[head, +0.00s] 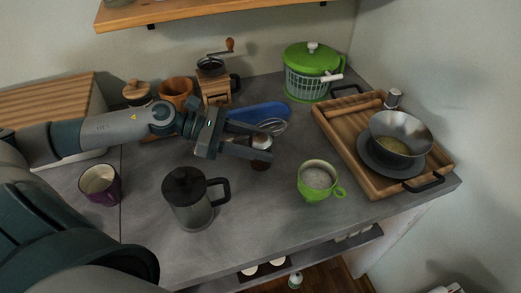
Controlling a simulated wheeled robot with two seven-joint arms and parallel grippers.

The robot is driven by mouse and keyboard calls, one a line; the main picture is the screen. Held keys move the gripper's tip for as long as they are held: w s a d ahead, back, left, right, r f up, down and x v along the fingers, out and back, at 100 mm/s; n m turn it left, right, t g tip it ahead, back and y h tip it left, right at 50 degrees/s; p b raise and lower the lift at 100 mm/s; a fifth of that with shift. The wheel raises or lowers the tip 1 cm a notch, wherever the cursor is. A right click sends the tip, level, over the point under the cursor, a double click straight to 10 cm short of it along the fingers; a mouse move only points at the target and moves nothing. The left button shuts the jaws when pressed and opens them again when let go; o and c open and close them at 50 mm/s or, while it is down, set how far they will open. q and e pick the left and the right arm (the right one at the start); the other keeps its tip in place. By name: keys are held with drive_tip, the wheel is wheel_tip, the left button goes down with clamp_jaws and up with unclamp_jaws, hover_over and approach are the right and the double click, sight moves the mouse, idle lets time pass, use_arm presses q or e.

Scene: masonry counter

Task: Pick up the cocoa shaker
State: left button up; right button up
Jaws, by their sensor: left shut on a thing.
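The cocoa shaker (260,163) is a small jar with a brown lower part and a pale upper part, near the middle of the grey counter. My left gripper (264,145) reaches it from the left, with its fingers shut around the upper part of the shaker. The fingers hide some of the shaker's sides. I cannot tell whether its base touches the counter. My right gripper is out of view.
A dark French press (187,198) stands in front, with a green mug (318,181) to the right. A blue object (258,112) and a whisk (272,126) lie just behind. A wooden tray (350,150) holds a bowl (401,133). A purple mug (100,184) stands left.

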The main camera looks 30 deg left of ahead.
sight(264, 140)
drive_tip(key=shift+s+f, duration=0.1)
